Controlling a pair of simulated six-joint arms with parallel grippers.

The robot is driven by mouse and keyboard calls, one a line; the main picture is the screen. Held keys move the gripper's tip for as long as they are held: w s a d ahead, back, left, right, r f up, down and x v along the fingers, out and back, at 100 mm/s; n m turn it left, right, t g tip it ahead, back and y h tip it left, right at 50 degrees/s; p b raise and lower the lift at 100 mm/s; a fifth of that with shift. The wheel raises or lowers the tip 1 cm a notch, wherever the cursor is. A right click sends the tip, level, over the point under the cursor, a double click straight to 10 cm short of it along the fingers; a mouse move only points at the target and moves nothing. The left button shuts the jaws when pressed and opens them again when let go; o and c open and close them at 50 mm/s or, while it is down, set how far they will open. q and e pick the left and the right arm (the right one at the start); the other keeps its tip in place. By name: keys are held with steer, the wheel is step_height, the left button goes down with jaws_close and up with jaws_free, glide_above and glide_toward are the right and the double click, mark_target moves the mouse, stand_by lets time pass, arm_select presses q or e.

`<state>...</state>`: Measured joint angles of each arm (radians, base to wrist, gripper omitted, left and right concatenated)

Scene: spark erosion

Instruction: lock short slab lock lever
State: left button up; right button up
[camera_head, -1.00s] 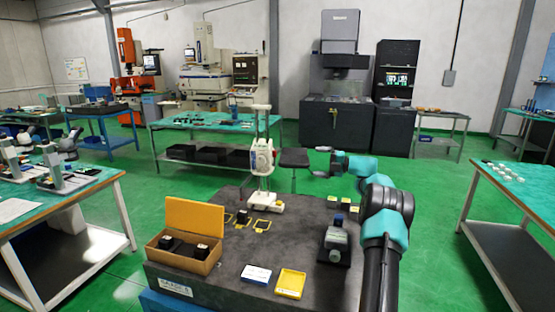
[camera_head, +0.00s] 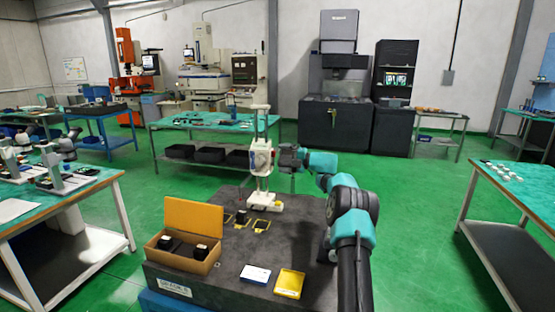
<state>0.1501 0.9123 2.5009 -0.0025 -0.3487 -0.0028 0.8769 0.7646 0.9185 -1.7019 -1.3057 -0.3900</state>
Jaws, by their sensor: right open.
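A white gauge stand (camera_head: 262,190) with a slider head stands upright on the dark slab (camera_head: 230,268), towards its back edge. The lock lever is too small to pick out, and part of the slider is covered. My right gripper (camera_head: 279,157) is at the right side of the slider head, at about its height. It is open; whether it touches the stand I cannot tell. My left gripper is not in view.
A yellow-lidded box (camera_head: 187,262) with black blocks stands at the slab's left. A white-and-blue card case (camera_head: 255,274) and a yellow tray (camera_head: 289,283) lie at the front. A black block (camera_head: 242,216) and yellow frames (camera_head: 262,225) lie near the stand.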

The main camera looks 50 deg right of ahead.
mark_target(273, 158)
steer(key=shift+x, duration=1.35)
steer(key=shift+c, duration=0.3)
steer(key=shift+s, duration=0.1)
steer(key=c, duration=1)
